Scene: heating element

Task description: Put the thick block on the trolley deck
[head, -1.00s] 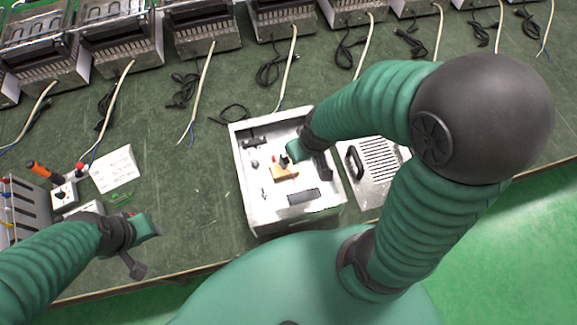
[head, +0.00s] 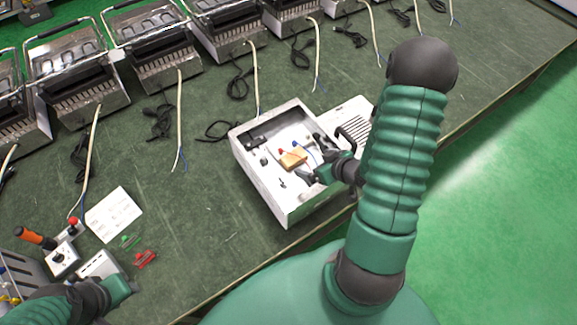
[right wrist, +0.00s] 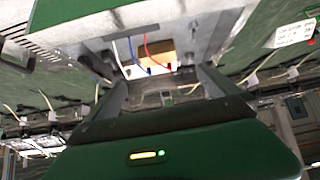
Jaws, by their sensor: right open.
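A tan block (head: 293,158) sits inside an open metal box (head: 262,184) on the green workbench. Red and blue tipped wires are at it; it also shows in the right wrist view (right wrist: 153,53) beyond my fingers. My right gripper (head: 312,166) is open over the right side of the box, just right of the block, with nothing seen between its fingers. In the right wrist view the spread fingers (right wrist: 161,78) point toward the block. My left gripper (head: 124,287) is at the lower left; its jaws are unclear. No trolley deck is in view.
A slotted metal panel (head: 350,124) lies behind the box at right. A white card (head: 114,213), red clip (head: 145,259) and switch box (head: 62,260) are at left. Several metal appliances with cords line the back. Bare bench lies left of the box.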

